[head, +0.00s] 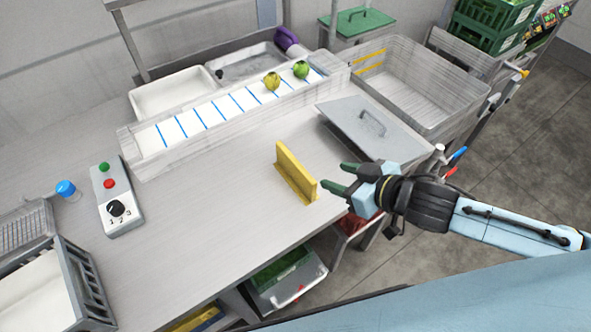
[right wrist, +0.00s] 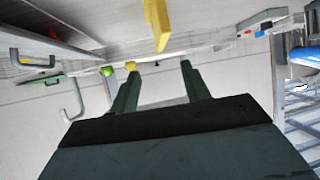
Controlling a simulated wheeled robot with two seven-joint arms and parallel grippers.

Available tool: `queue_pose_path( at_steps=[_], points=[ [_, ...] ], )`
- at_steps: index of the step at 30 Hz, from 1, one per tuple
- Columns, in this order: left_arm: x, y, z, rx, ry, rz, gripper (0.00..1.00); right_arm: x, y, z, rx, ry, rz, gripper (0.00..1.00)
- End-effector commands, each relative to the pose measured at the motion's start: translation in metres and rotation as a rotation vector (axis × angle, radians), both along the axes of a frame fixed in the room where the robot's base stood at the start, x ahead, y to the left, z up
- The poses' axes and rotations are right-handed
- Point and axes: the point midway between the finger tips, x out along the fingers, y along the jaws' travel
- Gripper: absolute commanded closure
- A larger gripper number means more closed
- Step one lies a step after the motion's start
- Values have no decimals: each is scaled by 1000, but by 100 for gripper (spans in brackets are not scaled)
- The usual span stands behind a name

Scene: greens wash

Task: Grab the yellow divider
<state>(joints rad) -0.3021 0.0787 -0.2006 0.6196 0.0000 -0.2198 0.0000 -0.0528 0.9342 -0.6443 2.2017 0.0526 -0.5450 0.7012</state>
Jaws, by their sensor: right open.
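The yellow divider (head: 292,172) stands upright on its base on the grey worktop, near the front edge. In the right wrist view the divider (right wrist: 158,20) shows at the top, beyond the fingertips. My right gripper (head: 331,178) is open and empty, just right of the divider. Its two dark green fingers point toward it, and no contact is clear. The two fingers also show in the right wrist view (right wrist: 160,64). My left gripper does not show.
A grey lid (head: 372,126) with a handle lies behind my right gripper. A clear-walled channel (head: 215,112) with blue lines holds two round greens. A control box (head: 118,205) stands left. A deep basin (head: 425,85) is at the back right. The worktop left of the divider is clear.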

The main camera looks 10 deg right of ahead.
Motion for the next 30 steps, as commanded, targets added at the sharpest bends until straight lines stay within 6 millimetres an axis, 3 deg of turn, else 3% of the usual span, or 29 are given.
queue_pose_path(
  at_steps=[5, 15, 23, 30],
  points=[
    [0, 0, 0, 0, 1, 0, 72, 10, 2, -4, 13, -6, 15, 53],
    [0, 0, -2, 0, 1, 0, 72, 54, 29, -32, 12, -7, 15, 53],
    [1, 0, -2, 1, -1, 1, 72, 68, 39, -40, 11, -6, 16, 53],
    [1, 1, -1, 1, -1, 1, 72, 92, 57, -55, 11, -6, 15, 53]
  ],
)
